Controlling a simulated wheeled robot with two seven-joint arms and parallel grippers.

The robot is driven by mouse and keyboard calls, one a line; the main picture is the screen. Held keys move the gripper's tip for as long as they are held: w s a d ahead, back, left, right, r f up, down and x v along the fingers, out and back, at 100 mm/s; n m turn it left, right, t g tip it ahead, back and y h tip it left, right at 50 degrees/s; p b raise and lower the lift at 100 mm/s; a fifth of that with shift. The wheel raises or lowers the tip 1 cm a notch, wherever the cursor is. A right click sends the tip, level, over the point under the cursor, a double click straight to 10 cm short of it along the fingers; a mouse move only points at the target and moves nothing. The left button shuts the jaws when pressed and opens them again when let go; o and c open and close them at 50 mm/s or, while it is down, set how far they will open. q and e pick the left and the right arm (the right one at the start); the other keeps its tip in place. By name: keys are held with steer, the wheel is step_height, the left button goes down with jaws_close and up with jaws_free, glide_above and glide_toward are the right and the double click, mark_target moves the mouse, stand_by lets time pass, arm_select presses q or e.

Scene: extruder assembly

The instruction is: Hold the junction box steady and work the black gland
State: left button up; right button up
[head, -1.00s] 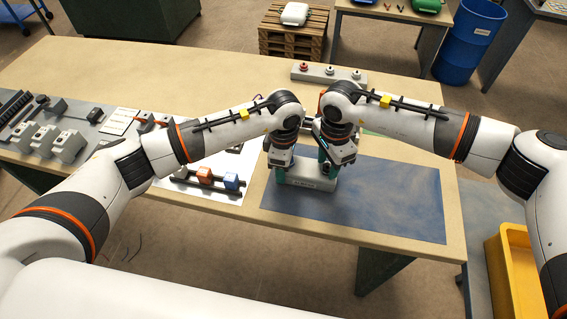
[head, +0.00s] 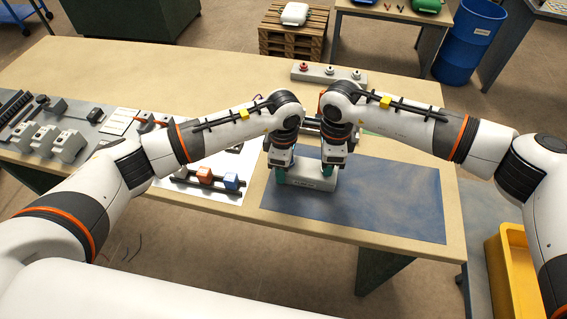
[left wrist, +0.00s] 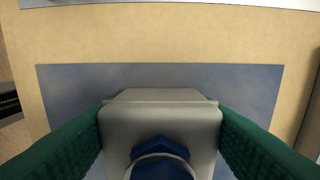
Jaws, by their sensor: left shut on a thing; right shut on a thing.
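The light grey junction box (head: 312,183) stands on the blue mat, mostly hidden under my two grippers in the head view. My left gripper (head: 278,174) is shut on its left part. In the left wrist view the green fingers press on both sides of the grey box (left wrist: 160,112), with a blue hexagonal fitting (left wrist: 160,158) and a pale ring at the near side. My right gripper (head: 331,168) points down over the box's right part, close beside the left one, and is shut. The black gland is hidden at its fingertips, so the grip itself cannot be seen.
The blue mat (head: 390,200) is clear to the right. Orange and blue blocks (head: 205,175) sit on a dark rail at left. A grey strip with several buttons (head: 328,74) lies behind the arms. A yellow bin (head: 508,270) stands at right.

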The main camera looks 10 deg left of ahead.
steer(key=shift+m, duration=0.8)
steer(key=o, duration=0.8)
steer(key=shift+o, duration=0.2)
steer(key=shift+r, duration=0.15)
steer(key=shift+r, duration=2.85)
step_height(320, 180, up, 12)
arm_select(q)
steer(key=o, duration=1.2)
